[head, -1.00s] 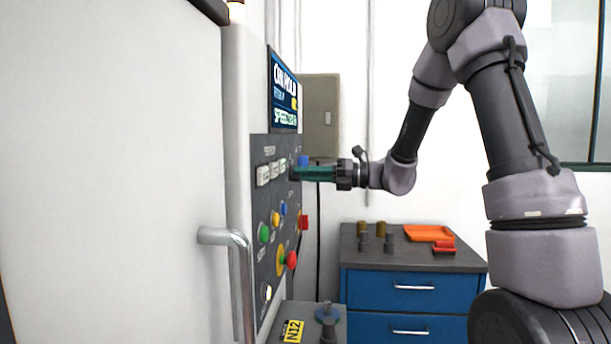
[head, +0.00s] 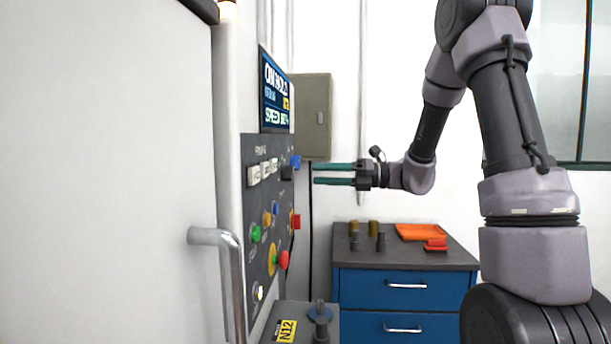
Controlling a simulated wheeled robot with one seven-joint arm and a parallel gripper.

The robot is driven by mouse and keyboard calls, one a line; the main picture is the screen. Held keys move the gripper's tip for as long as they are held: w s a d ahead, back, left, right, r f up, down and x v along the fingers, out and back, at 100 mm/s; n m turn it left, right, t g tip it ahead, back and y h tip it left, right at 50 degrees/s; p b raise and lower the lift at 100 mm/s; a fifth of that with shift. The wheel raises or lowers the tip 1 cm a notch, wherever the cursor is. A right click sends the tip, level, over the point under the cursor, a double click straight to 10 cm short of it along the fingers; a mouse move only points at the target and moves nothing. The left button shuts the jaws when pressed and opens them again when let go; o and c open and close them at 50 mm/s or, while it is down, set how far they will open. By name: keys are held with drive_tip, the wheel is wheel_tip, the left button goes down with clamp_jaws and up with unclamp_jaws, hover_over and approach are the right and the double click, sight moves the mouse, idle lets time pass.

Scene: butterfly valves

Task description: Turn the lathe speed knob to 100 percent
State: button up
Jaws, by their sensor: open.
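The lathe control panel (head: 263,215) is seen at a steep angle on the left. A small black knob (head: 287,172) sits near its upper right, with a blue knob (head: 296,161) just beyond it. I cannot read the labels to tell which is the speed knob. The display (head: 275,92) above shows a speed line whose figure is too small to read surely. My gripper (head: 314,174) points at the panel at the black knob's height. Its two green fingers are apart and empty, with a visible gap between their tips and the knob.
A door handle (head: 225,240) juts out in front. A blue drawer cabinet (head: 404,290) with small parts and an orange tray (head: 418,232) stands below my arm.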

drive_tip(key=d, duration=0.4)
drive_tip(key=shift+s, duration=0.4)
drive_tip(key=shift+a, duration=0.1)
drive_tip(key=s+n+g+h, duration=0.3)
drive_tip(key=s+n+h, duration=0.5)
drive_tip(key=s+n, duration=0.7)
drive_tip(key=s+d+r+n+t+h, duration=0.1)
drive_tip(key=s+d+n+t+h, duration=0.5)
drive_tip(key=d+n, duration=0.3)
drive_tip(key=shift+s+d+r+n+t+h, duration=0.15)
drive_tip(key=shift+s+r+n+t+h, duration=0.2)
drive_tip(key=shift+n+h, duration=0.6)
